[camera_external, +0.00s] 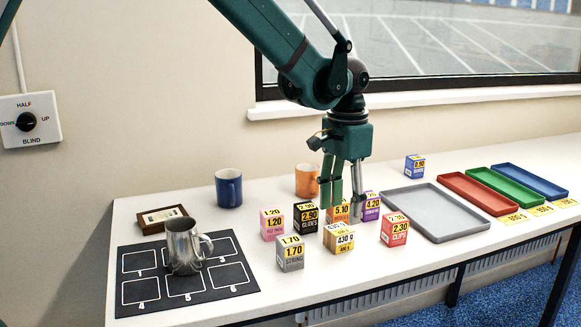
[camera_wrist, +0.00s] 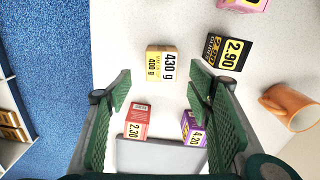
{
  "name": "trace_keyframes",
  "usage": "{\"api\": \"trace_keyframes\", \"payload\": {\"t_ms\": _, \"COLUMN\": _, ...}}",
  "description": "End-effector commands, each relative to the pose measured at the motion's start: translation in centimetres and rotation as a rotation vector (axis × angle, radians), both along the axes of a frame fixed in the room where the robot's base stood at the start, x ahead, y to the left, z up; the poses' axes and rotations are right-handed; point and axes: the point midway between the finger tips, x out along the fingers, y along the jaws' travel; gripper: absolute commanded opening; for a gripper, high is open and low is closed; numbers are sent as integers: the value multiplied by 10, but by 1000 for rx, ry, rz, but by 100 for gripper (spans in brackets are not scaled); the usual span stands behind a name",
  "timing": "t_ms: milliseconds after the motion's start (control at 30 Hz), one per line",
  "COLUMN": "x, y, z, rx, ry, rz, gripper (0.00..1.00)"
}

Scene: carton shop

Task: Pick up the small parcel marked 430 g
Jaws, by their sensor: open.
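The small parcel marked 430 g (camera_external: 339,239) is a tan box with a white and yellow label, standing on the white table near the front of a group of small boxes. In the wrist view the parcel (camera_wrist: 161,63) lies ahead of the fingertips, roughly centred between them; a yellow face seems to read 400 g. My gripper (camera_external: 344,209) points down above the group, close to the parcel and a little behind it in the picture. In the wrist view its green fingers (camera_wrist: 160,88) are spread apart with nothing between them.
Close around are the grey 1.70 box (camera_external: 290,253), black 2.90 box (camera_external: 306,217), orange 5.10 box (camera_external: 338,210), purple 4.20 box (camera_external: 372,205) and red 2.30 box (camera_external: 394,230). A grey tray (camera_external: 434,222) lies right; a metal mug (camera_external: 183,248) stands on the black mat (camera_external: 135,296).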

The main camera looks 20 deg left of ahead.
Motion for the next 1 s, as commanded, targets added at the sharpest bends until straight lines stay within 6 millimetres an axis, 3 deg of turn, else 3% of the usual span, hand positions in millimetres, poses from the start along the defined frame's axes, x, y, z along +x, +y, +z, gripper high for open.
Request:
{"api": "trace_keyframes", "payload": {"t_ms": 400, "x": 0, "y": 0, "z": -23, "rx": 0, "ry": 0, "rz": 0, "gripper": 51}}
{"api": "trace_keyframes", "payload": {"t_ms": 833, "x": 0, "y": 1, "z": -27, "rx": 0, "ry": 0, "rz": 0, "gripper": 51}}
{"api": "trace_keyframes", "payload": {"t_ms": 1000, "x": -1, "y": 2, "z": -38, "rx": 0, "ry": 0, "rz": 1, "gripper": 51}}
